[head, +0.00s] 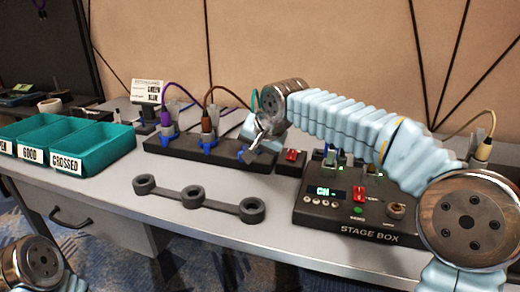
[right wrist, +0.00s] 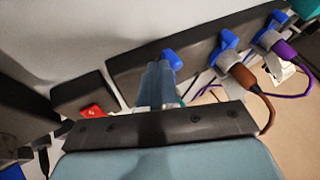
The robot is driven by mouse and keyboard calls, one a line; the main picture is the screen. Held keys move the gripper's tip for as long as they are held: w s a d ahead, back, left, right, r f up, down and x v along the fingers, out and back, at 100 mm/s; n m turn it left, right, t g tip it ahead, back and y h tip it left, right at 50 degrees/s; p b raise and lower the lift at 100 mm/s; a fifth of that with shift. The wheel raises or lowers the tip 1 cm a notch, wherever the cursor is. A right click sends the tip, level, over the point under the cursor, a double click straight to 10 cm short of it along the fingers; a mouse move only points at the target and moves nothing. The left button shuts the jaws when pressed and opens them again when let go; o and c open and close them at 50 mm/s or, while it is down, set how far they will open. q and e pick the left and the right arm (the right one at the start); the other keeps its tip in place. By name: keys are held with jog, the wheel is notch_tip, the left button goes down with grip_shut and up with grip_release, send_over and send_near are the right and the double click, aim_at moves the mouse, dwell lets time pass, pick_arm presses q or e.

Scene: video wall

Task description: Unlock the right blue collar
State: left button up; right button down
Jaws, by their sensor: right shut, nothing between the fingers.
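The black connector strip (head: 216,152) stands on the table and bears a purple connector (head: 167,118) and a brown connector (head: 208,124), each with a blue collar at its base. The right blue collar (right wrist: 172,56) shows in the right wrist view just past my fingertips; in the head view my gripper largely covers this end of the strip. My right gripper (head: 260,140) points down over the strip's right end. Its pale blue fingers (right wrist: 160,82) are shut with nothing between them, close beside the collar; I cannot tell whether they touch it. My left gripper is out of view.
A small box with a red switch (head: 291,155) stands just right of the strip. The stage box (head: 345,228) is further right. A dark three-ring holder (head: 196,192) lies in front, and teal bins (head: 90,150) stand at left. The table front is otherwise clear.

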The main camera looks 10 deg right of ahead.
jog(key=shift+w+a+m+h, duration=0.1)
jog(key=shift+a+m+h, duration=0.2)
jog(key=shift+a+m, duration=0.2)
jog(key=shift+w+a, duration=0.15)
jog(key=shift+a, duration=0.15)
jog(key=shift+d, duration=0.1)
jog(key=shift+d, duration=0.75)
